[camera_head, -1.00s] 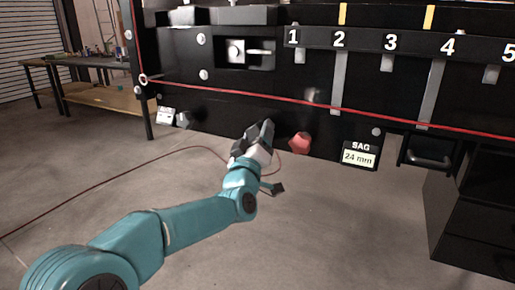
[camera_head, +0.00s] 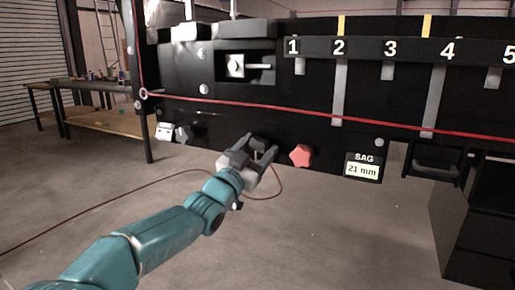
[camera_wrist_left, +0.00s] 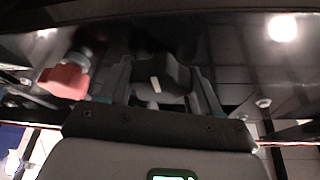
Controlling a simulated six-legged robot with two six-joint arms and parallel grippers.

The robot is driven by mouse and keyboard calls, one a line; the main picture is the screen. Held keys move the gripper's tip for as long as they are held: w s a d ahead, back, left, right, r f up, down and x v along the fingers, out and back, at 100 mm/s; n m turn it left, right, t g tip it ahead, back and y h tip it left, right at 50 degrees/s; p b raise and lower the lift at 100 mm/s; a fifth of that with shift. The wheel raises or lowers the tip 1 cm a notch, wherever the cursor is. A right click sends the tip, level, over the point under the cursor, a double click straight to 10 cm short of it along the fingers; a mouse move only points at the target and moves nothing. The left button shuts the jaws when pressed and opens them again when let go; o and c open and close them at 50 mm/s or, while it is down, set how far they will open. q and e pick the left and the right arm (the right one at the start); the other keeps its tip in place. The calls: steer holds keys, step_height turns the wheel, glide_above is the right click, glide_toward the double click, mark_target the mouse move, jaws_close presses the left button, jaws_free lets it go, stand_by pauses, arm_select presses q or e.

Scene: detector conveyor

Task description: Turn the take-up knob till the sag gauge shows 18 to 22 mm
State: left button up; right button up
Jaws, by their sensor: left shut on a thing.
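The sag gauge (camera_head: 362,168) on the black machine's lower edge reads 21 mm. My left gripper (camera_head: 257,148) is at that lower edge, left of the gauge, with its fingers on either side of a black knob. In the left wrist view this take-up knob (camera_wrist_left: 168,78) sits between the two fingers and bears a short white mark. The gripper is shut on it; the fingers partly hide its sides. My right gripper is in neither view.
A red star-shaped knob (camera_head: 301,155) sits just right of the gripper and also shows in the left wrist view (camera_wrist_left: 64,80). A red cord (camera_head: 300,110) runs across the machine front. A workbench (camera_head: 100,120) stands at the left. The floor below is clear apart from a thin cable.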

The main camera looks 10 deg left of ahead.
arm_select(q)
steer(key=shift+r+m+g+h+p, duration=0.1)
steer(key=shift+m+g+h+p, duration=0.4)
steer(key=shift+m, duration=0.7)
steer(key=shift+m+g+h+p, duration=0.4)
steer(key=shift+m+p, duration=0.1)
steer(key=shift+m, duration=0.7)
steer(key=shift+m, duration=0.3)
steer(key=o, duration=1)
steer(key=shift+c, duration=0.2)
steer(key=v, duration=1.6)
steer(key=shift+s, duration=0.15)
steer(key=shift+a, duration=0.2)
